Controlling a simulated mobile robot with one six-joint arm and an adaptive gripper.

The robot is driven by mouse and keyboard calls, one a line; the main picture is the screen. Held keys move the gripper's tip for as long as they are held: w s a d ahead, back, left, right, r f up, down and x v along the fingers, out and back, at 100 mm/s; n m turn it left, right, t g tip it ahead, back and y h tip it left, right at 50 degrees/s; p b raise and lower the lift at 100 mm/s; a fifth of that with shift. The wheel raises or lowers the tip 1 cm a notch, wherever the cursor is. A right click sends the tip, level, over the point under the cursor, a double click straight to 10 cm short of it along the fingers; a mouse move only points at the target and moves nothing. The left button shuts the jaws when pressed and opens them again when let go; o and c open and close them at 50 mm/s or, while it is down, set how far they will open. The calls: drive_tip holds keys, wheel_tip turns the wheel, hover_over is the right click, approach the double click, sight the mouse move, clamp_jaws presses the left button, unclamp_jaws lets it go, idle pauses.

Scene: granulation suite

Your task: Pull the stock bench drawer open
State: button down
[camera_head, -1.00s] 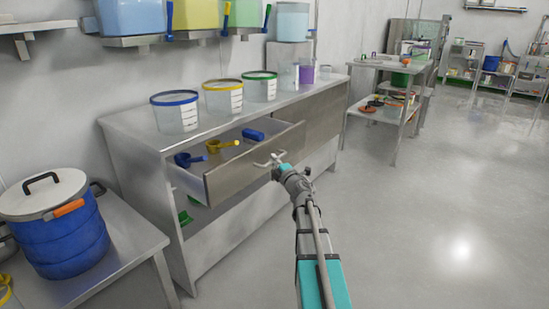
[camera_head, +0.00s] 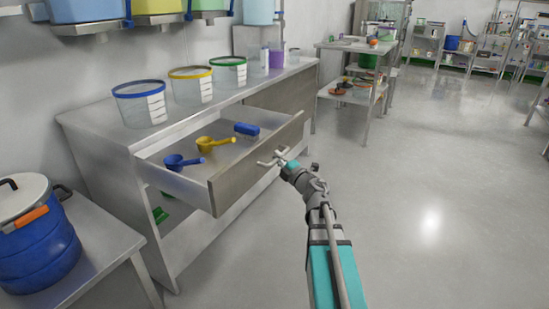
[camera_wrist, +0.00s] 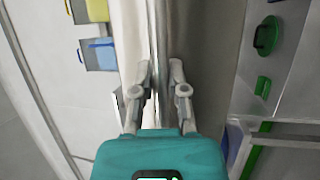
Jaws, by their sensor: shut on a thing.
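The stock bench (camera_head: 92,120) is a grey metal bench along the wall. Its left drawer (camera_head: 240,185) is pulled well out, with its inside showing. In the drawer lie a blue scoop (camera_head: 178,162), a yellow scoop (camera_head: 212,143) and a blue block-like item (camera_head: 246,129). My gripper (camera_head: 275,159) is at the drawer's front face, its fingers shut at the handle, which is mostly hidden by them. In the wrist view, my two fingers (camera_wrist: 160,75) sit on either side of the drawer's front edge and handle bar.
Three clear tubs with blue (camera_head: 141,100), yellow (camera_head: 191,85) and green (camera_head: 229,73) rims stand on the bench top. A blue drum (camera_head: 38,245) stands on a low table at left. A shelved cart (camera_head: 357,75) stands beyond the bench. The floor at right is clear.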

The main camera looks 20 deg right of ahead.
drive_tip(key=shift+w, duration=0.15)
drive_tip(key=c, duration=0.6)
unclamp_jaws()
drive_tip(key=shift+c, duration=0.2)
